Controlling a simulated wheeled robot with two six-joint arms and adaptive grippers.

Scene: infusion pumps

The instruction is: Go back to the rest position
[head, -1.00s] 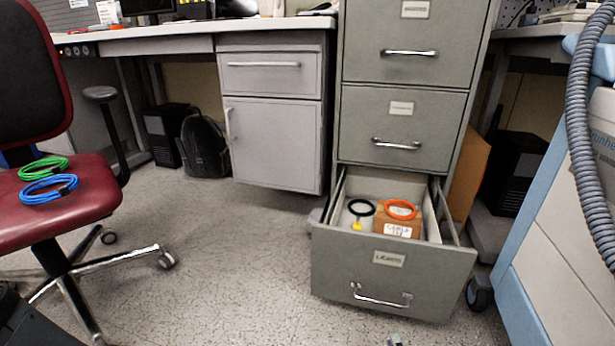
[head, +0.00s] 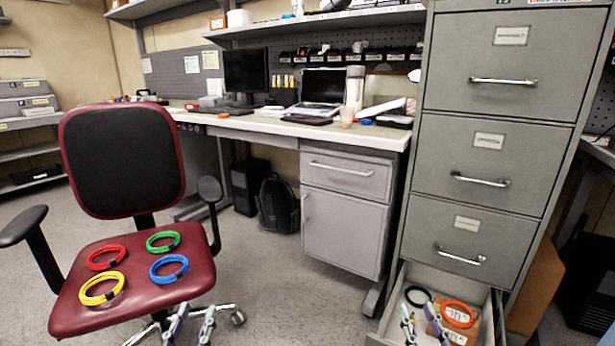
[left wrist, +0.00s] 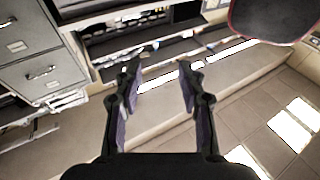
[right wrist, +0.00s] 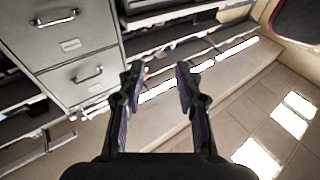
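My left gripper (head: 191,324) shows at the bottom of the head view, in front of the chair seat. Its two fingers stand apart with nothing between them, as the left wrist view (left wrist: 160,95) also shows. My right gripper (head: 423,326) is at the bottom right of the head view, in front of the open drawer. Its fingers are apart and empty in the right wrist view (right wrist: 158,92).
Red (head: 106,257), green (head: 163,241), yellow (head: 102,288) and blue (head: 169,268) cable coils lie on the chair seat (head: 135,303). The open bottom drawer (head: 470,292) of the grey cabinet (head: 482,142) holds a black coil (head: 418,296) and an orange coil (head: 458,313) on a box.

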